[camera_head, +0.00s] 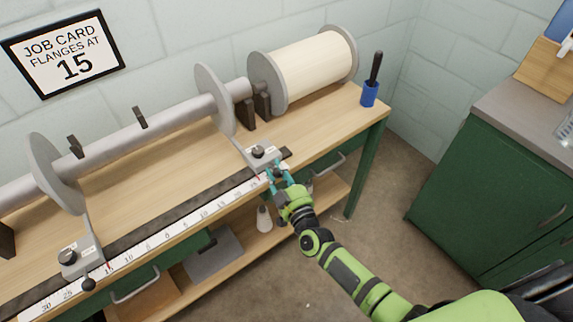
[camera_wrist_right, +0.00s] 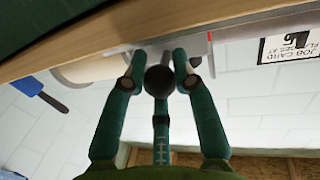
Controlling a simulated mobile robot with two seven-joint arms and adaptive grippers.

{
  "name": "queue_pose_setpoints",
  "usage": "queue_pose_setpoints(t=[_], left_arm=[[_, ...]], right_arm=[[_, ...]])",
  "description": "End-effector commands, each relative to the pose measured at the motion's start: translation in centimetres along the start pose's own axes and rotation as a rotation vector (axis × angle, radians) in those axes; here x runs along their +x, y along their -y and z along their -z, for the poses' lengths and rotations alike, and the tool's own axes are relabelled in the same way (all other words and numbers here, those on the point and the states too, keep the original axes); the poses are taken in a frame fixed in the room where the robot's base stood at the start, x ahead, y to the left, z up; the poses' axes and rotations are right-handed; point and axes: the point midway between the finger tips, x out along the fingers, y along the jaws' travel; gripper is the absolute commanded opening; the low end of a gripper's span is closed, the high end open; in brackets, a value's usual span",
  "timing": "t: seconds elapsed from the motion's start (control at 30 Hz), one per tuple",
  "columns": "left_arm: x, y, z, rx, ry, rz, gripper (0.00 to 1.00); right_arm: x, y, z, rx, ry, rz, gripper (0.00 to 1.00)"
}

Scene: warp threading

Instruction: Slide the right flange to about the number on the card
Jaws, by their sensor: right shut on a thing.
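The job card (camera_head: 65,55) on the wall reads "FLANGES AT 15". The right flange (camera_head: 213,100) is a grey disc on the long beam, joined by an arm to a slider block (camera_head: 262,155). The slider's red pointer stands near the 25 end of the right half of the scale (camera_head: 185,225). My right gripper (camera_head: 274,174) is at the front of this slider. In the right wrist view it (camera_wrist_right: 160,75) is shut on a round black knob (camera_wrist_right: 159,82). My left gripper is out of view.
The left flange (camera_head: 56,172) has its own slider (camera_head: 80,258), with its pointer near 15 on the left half. The rail left of the right slider looks clear.

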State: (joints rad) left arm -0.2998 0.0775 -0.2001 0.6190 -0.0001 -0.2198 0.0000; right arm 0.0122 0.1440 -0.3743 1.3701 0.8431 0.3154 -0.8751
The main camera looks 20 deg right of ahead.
Motion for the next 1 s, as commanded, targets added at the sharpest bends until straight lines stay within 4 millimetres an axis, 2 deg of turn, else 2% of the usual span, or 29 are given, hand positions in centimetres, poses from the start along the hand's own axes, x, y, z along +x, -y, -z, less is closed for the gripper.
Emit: queue_pose_setpoints(t=[0.03,0.2,0.3,0.4,0.77,0.8,0.83,1.0], left_arm=[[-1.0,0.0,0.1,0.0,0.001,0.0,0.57],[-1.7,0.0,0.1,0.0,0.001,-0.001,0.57],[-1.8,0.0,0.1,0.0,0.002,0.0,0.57],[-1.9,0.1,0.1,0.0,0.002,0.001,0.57],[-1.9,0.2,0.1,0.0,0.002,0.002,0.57],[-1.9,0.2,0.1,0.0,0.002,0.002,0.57],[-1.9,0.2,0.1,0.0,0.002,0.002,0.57],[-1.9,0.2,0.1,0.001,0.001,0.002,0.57]], right_arm=[[-0.5,2.6,0.8,0.015,0.005,0.017,0.0],[-1.5,7.4,1.7,0.015,0.005,0.017,0.0],[-2.0,9.5,2.0,0.011,0.003,0.015,0.0],[-2.2,10.7,2.3,0.007,0.001,0.012,0.0],[-2.3,11.0,2.5,0.004,-0.005,0.006,0.0],[-2.2,11.0,2.5,0.004,-0.005,0.006,0.32],[-2.2,11.0,2.5,0.004,-0.005,0.006,0.38],[-2.3,11.1,2.4,0.005,-0.002,0.008,0.38]])
